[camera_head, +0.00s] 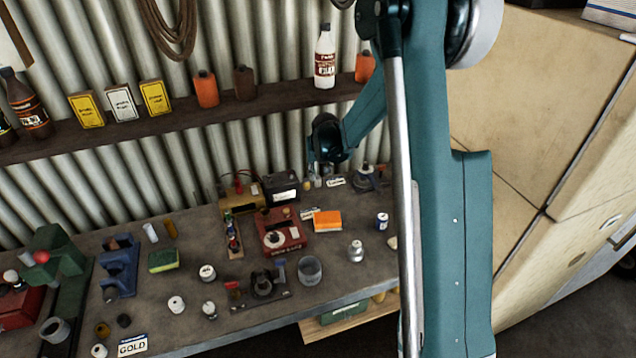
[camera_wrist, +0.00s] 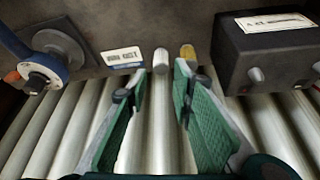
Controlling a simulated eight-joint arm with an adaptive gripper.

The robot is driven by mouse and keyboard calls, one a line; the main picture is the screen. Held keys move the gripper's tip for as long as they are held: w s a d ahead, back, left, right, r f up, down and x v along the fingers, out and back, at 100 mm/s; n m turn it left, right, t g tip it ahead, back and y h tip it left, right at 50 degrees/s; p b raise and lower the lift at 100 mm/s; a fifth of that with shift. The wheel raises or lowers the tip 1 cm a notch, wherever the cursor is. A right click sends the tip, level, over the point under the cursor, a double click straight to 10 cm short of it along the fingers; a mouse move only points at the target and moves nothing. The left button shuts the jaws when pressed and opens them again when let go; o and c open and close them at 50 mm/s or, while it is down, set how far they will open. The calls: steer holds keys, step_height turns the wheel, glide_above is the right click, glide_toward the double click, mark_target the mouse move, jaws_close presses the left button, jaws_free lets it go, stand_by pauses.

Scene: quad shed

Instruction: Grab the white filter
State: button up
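A small white cylinder that looks like the white filter (camera_wrist: 160,61) stands on the bench in the wrist view, beside a similar yellow cylinder (camera_wrist: 187,52). In the head view the white cylinder (camera_head: 318,182) is tiny, at the back of the bench below my gripper (camera_head: 326,150). My gripper (camera_wrist: 160,75) is open in the wrist view. The white cylinder appears between its two green-padded fingers, beyond the tips, with nothing held. The yellow one appears close to the right fingertip. Whether either fingertip touches a cylinder I cannot tell.
A dark box (camera_wrist: 268,45) stands right of the cylinders in the wrist view. A label card (camera_wrist: 122,57) and a blue-handled device (camera_wrist: 42,68) are to the left. A corrugated wall (camera_wrist: 60,125) is close. A shelf (camera_head: 190,117) runs above the bench.

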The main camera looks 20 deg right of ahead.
mark_target(318, 177)
steer(key=shift+f, duration=0.1)
steer(key=shift+x, duration=2.55)
steer(key=shift+w, duration=0.1)
steer(key=shift+c, duration=0.6)
steer(key=c, duration=0.4)
